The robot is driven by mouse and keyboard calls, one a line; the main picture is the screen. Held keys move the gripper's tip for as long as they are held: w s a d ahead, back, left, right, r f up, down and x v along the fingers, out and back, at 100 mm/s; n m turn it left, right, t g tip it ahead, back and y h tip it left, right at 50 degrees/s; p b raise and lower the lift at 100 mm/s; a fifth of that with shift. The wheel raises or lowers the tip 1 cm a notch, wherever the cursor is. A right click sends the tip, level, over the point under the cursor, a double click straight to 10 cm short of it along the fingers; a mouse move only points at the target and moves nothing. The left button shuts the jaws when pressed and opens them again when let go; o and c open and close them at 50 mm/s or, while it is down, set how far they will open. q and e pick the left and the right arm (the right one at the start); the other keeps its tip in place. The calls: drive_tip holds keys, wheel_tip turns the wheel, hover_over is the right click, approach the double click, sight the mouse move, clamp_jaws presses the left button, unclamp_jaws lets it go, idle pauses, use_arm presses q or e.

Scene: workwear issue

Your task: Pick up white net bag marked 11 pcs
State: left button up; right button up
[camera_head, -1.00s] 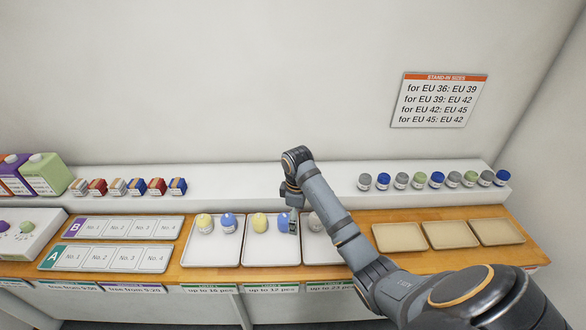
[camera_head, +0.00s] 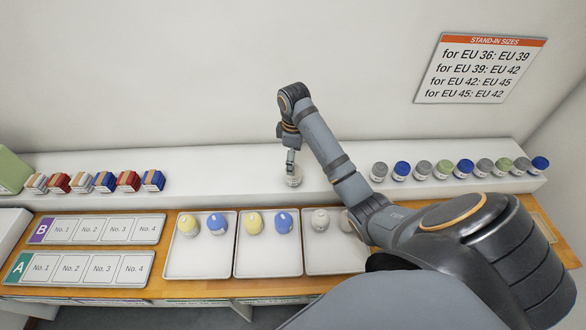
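My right gripper (camera_head: 291,163) points down at the back shelf, at the top of a small whitish bag (camera_head: 294,179) with a label. The label is too small to read, so I cannot tell whether it is marked 11 pcs. The fingers are too small to show whether they are shut on the bag. Another whitish-grey bag (camera_head: 320,220) stands in the right-hand tray (camera_head: 335,258), with one more (camera_head: 346,216) beside it, partly hidden by my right arm. My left gripper is not in view.
The left tray (camera_head: 200,263) and middle tray (camera_head: 267,262) each hold a yellow and a blue bag. Small boxes (camera_head: 105,181) line the shelf at left, lidded jars (camera_head: 420,171) at right. Marked boards A (camera_head: 77,269) and B (camera_head: 95,230) lie at left.

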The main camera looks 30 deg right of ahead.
drive_tip(key=b, duration=0.2)
hover_over(295, 180)
drive_tip(key=w+d, duration=0.1)
drive_tip(key=w, duration=0.1)
wheel_tip(295, 180, down, 4)
drive_tip(key=shift+w+d+f, duration=0.1)
drive_tip(key=shift+w+f, duration=0.05)
drive_tip(key=shift+f, duration=0.05)
drive_tip(key=shift+w+f+b, duration=0.15)
drive_tip(key=shift+f+b, duration=0.15)
drive_tip(key=shift+b, duration=0.2)
wheel_tip(295, 180, down, 5)
drive_tip(key=b, duration=0.5)
drive_tip(key=shift+w+r, duration=0.25)
drive_tip(key=shift+r, duration=0.15)
drive_tip(key=c, duration=1.1)
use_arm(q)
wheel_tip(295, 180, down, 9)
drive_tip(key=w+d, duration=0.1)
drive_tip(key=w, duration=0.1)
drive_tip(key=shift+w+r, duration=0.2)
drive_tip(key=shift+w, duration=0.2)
use_arm(e)
drive_tip(key=shift+c, duration=0.9)
use_arm(q)
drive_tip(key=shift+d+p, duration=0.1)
drive_tip(key=shift+p, duration=0.25)
